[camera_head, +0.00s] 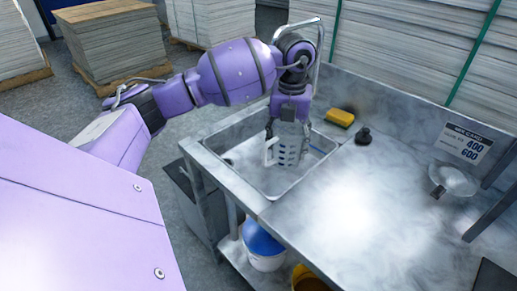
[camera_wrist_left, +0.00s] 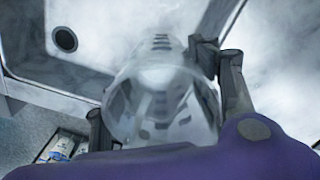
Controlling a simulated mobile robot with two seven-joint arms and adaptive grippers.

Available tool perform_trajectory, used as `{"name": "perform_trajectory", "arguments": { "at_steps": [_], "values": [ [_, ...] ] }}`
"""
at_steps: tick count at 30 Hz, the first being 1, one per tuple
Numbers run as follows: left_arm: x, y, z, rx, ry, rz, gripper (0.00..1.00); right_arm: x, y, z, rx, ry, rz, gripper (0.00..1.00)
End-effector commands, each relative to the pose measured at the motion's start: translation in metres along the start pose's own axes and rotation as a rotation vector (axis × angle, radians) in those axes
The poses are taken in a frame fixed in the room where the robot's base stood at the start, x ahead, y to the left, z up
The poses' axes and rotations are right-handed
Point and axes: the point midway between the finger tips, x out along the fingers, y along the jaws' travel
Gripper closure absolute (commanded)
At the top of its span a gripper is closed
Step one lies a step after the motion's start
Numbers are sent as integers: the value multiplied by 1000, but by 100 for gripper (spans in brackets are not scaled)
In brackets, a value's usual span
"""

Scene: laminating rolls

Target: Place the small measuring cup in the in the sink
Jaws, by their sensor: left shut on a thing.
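The small measuring cup (camera_head: 289,152) is clear with dark markings. It is between the fingers of my left gripper (camera_head: 286,146), which is shut on it and holds it over the metal sink (camera_head: 240,158). In the left wrist view the clear cup (camera_wrist_left: 160,105) fills the middle, with a finger of my left gripper (camera_wrist_left: 155,92) on each side. The sink's floor and round drain (camera_wrist_left: 65,39) show behind it. I cannot tell whether the cup's bottom touches the sink floor. My right gripper is not in view.
A yellow sponge (camera_head: 340,117) and a small dark object (camera_head: 364,136) are by the sink's right rim. A clear round vessel (camera_head: 453,182) and a sign (camera_head: 465,142) are at the right. The middle counter (camera_head: 340,215) is clear. A blue-topped bucket (camera_head: 263,246) stands below.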

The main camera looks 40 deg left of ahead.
Motion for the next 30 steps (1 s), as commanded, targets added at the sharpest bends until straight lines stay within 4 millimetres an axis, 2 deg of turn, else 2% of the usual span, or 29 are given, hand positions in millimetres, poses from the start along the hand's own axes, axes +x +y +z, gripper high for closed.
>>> {"name": "perform_trajectory", "arguments": {
  "at_steps": [5, 12, 15, 24, 30],
  "values": [
    [12, 1, 4, -21, 1, 1, 73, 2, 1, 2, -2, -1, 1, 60],
    [49, 2, 4, -21, 1, 1, 73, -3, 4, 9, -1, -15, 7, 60],
    [59, 2, 5, -22, -1, 1, 73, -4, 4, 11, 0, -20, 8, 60],
    [102, 2, 4, -21, 0, 1, 73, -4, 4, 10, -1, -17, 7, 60],
    [105, 2, 5, -21, -3, 1, 73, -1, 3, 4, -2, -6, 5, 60]
  ]
}}
